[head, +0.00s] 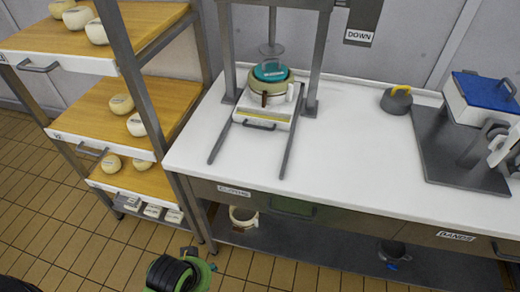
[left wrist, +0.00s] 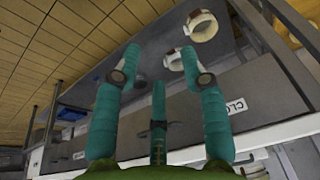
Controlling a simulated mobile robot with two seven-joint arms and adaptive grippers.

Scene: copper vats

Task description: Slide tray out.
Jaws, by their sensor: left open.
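The white tray (head: 262,122) sits on the white worktop between two grey rails, under a metal press frame. It has a grey handle at its front and carries a round mould (head: 264,90) with a teal lid. My left gripper (left wrist: 160,55) is open and empty in the left wrist view, its teal fingers spread in front of the bench's lower front. In the head view its green and black part shows low at the bottom edge, in front of the bench and apart from the tray. My right gripper is not in view.
A shelf rack (head: 110,100) with pale round cheeses stands left of the bench. A labelled drawer (head: 265,201) lies below the tray. A yellow-handled grey weight (head: 396,100) and a blue-lidded box (head: 482,98) stand at right. The worktop right of the rails is mostly clear.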

